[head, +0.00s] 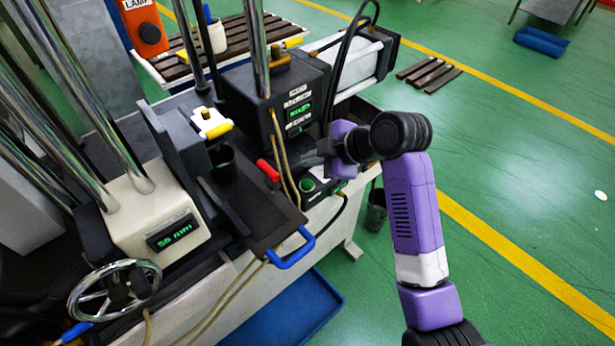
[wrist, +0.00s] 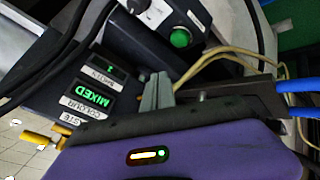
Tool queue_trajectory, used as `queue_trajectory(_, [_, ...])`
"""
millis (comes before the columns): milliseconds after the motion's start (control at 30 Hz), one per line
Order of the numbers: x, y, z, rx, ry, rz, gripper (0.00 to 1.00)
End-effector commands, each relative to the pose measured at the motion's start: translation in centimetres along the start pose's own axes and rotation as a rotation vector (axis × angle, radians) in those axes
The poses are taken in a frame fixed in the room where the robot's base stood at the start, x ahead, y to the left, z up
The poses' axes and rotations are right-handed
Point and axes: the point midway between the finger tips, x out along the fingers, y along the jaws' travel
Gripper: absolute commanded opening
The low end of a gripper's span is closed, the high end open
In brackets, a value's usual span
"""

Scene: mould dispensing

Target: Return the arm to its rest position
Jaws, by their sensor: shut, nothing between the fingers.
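My purple arm (head: 413,200) reaches up from the lower right of the head view and bends left at a black joint. My gripper (head: 308,158) is at its end, in front of the black dispenser unit (head: 290,88) with green displays. In the wrist view my gripper's grey fingers (wrist: 157,92) are together, with nothing seen between them. Behind them are a display reading MIXED (wrist: 91,97) and a round green button (wrist: 180,38) on a dark box. I cannot tell whether the fingers touch anything.
The bench's dark tray with a blue handle (head: 291,250), a red-handled tool (head: 268,170) and hoses lie close left of the arm. A dark cup (head: 222,164) stands by the press. A dark bin (head: 376,210) is on the floor. Open green floor (head: 520,180) lies to the right.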

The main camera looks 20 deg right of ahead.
Motion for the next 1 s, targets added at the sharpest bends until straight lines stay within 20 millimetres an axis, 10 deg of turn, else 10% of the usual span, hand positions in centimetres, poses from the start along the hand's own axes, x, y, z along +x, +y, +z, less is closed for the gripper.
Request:
queue_trajectory(833, [0.0,0.1,0.0,0.024,0.001,0.003,0.00])
queue_trajectory(1000, [-0.7,3.9,-0.6,0.172,0.031,0.162,0.00])
